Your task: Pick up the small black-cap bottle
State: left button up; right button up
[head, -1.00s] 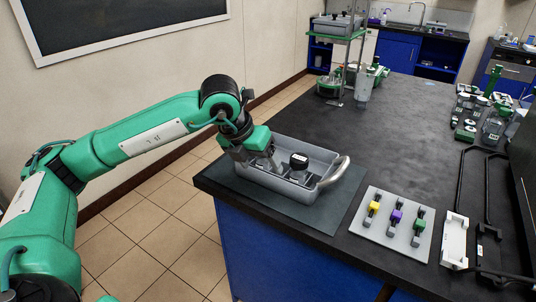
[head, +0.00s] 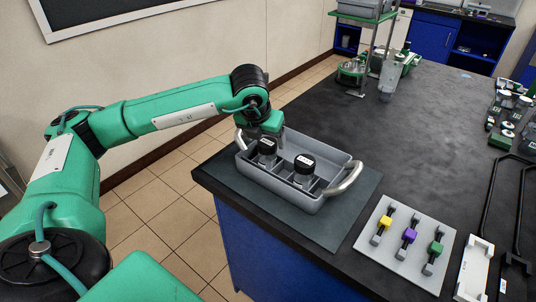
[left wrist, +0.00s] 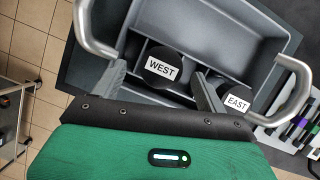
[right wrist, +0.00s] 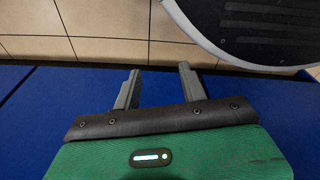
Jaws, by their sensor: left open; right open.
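A grey tray (head: 325,207) on a dark mat holds two black-cap bottles. The left one (head: 267,147) reads WEST in the left wrist view (left wrist: 162,64). The right one (head: 304,168) looks larger in the head view and reads EAST in the left wrist view (left wrist: 236,99). My left gripper (head: 270,126) is open and empty at the tray's left end, behind the WEST bottle. In its wrist view the fingers (left wrist: 158,85) lie on either side of the WEST cap; contact cannot be told. My right gripper (right wrist: 159,75) is open and empty, away from the bottles.
The tray has metal handles at both ends, one on the right (head: 345,180). A plate (head: 375,258) with yellow, purple and green pieces lies to the right, beside a white holder (head: 474,270). A green stand (head: 362,50) is farther back. The middle of the black bench (head: 415,125) is clear.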

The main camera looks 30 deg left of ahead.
aim_at(267, 156)
pick_arm(q)
jog(key=shift+w+f, duration=0.2)
jog(key=shift+f, duration=0.3)
jog(key=shift+w+f, duration=0.1)
jog(key=shift+f, duration=0.2)
jog(key=shift+p+x, duration=0.6)
jog(key=shift+x, duration=1.6)
pick_arm(e)
jog(key=shift+s+d+f, duration=0.25)
jog(key=shift+s+f, duration=0.4)
jog(key=shift+s+d+f, duration=0.25)
jog(key=shift+s+f, duration=0.4)
pick_arm(q)
jog(key=c, duration=1)
jog(key=shift+c, duration=0.7)
jog(key=shift+r, duration=0.15)
